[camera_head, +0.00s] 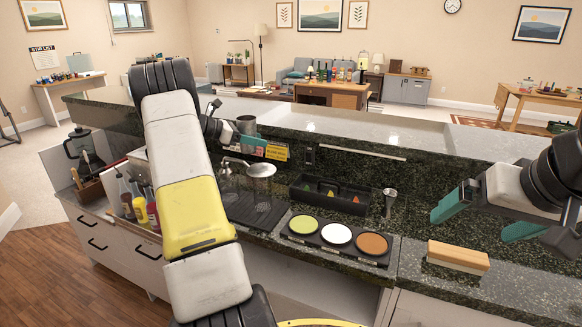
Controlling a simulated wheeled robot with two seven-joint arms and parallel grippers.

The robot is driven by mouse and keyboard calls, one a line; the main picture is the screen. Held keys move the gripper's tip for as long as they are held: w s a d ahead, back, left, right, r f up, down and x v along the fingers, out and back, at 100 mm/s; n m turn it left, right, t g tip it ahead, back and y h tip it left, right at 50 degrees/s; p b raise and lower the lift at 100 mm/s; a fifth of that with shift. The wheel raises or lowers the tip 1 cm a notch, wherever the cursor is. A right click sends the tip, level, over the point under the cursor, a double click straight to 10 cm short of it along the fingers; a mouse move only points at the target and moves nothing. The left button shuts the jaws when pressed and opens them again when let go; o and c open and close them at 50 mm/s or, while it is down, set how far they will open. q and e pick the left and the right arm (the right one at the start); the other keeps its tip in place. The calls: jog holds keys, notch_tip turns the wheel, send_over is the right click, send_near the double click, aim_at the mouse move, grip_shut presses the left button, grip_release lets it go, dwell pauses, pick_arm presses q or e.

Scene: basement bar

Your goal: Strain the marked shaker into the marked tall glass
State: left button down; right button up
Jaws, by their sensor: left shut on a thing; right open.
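Clear tall glasses (263,201) stand on the black mat (243,212), in front of the gripper. They are faint, and I cannot make out a mark on any glass or on the shaker. A round silvery strainer-like piece (261,170) shows above the glasses. My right gripper (474,222) is open and empty above the right counter.
A black caddy (330,195), a steel jigger (390,202), a tray of three coloured rimming dishes (337,235) and a wooden block (458,257) occupy the counter. Bottles (138,202) stand left of my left arm. A yellow sign (276,152) is by the raised ledge.

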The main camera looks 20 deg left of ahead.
aim_at(253, 129)
pick_arm(q)
jog(key=shift+w+d+f, duration=0.15)
jog(key=shift+d+f, duration=0.1)
jog(key=shift+f, duration=0.35)
jog(key=shift+r, duration=0.15)
jog(key=shift+s+d+r+m+t+y, duration=0.2)
jog(key=shift+s+r+m+t+y, duration=0.15)
jog(key=shift+m, duration=0.3)
jog(key=shift+s+d+r+m+t+y, duration=0.1)
jog(key=shift+d+r+m+t+y, duration=0.15)
jog(key=shift+r+m+t, duration=0.3)
jog(key=shift+s+d+r+m+t+y, duration=0.2)
jog(key=shift+s+r+m+y, duration=0.1)
jog(key=shift+m, duration=0.4)
jog(key=r+m+t, duration=0.1)
jog(key=m, duration=0.1)
jog(key=m+t, duration=0.1)
jog(key=m, duration=0.1)
jog(key=shift+s+d+r+y, duration=0.1)
jog(key=shift+r+y, duration=0.2)
jog(key=shift+r, duration=0.05)
jog(key=shift+f+m+t, duration=0.1)
jog(key=shift+m+t, duration=0.4)
jog(key=shift+r+m+t+p, duration=0.3)
jog(key=shift+r+m+p, duration=0.05)
jog(key=shift+r+m, duration=0.35)
